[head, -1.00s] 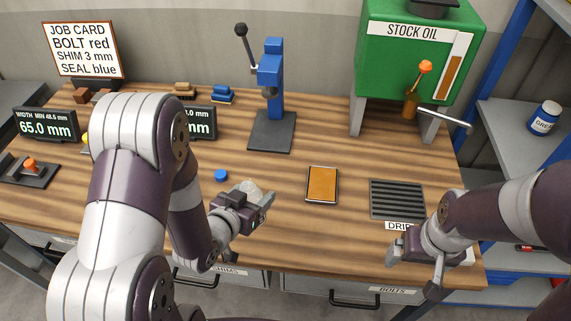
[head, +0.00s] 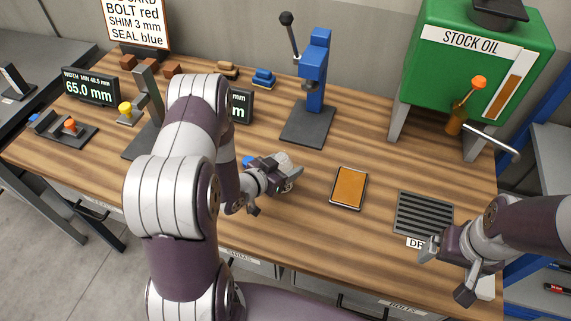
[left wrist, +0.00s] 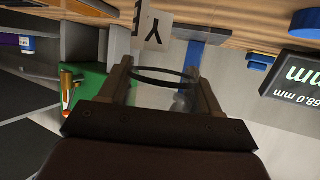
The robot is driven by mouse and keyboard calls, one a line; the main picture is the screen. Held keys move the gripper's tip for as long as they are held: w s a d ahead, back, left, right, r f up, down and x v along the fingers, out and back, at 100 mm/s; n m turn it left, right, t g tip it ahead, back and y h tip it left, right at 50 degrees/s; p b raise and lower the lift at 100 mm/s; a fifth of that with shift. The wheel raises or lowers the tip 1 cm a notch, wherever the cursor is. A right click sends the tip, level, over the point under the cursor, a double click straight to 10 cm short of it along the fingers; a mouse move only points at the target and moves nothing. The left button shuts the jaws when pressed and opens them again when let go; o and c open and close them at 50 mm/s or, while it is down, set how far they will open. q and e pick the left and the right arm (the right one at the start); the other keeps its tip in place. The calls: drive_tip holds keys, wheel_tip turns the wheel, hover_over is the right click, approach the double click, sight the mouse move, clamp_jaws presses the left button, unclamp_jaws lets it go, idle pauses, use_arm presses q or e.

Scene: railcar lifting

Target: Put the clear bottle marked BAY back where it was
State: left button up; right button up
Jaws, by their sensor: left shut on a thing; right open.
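My left gripper (head: 284,184) is shut on the clear bottle (head: 285,162), over the middle of the wooden bench. In the head view the bottle is mostly hidden by the gripper. My right gripper (head: 447,272) is open and empty at the bench's front right, by the drip grate. I cannot tell whether the bottle touches the bench.
A blue cap (head: 249,160) lies just left of the left gripper. An orange-topped tray (head: 349,188) and a drip grate (head: 424,215) lie to the right. A blue press (head: 312,85) and the green STOCK OIL tank (head: 485,50) stand behind. Bare wood lies in front of the tray.

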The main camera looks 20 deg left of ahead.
use_arm(q)
drive_tip(key=shift+w+a+f, duration=0.1)
drive_tip(key=shift+a+f, duration=0.05)
drive_tip(key=shift+f, duration=0.25)
drive_tip(key=o, duration=1.2)
drive_tip(key=shift+c, duration=0.2)
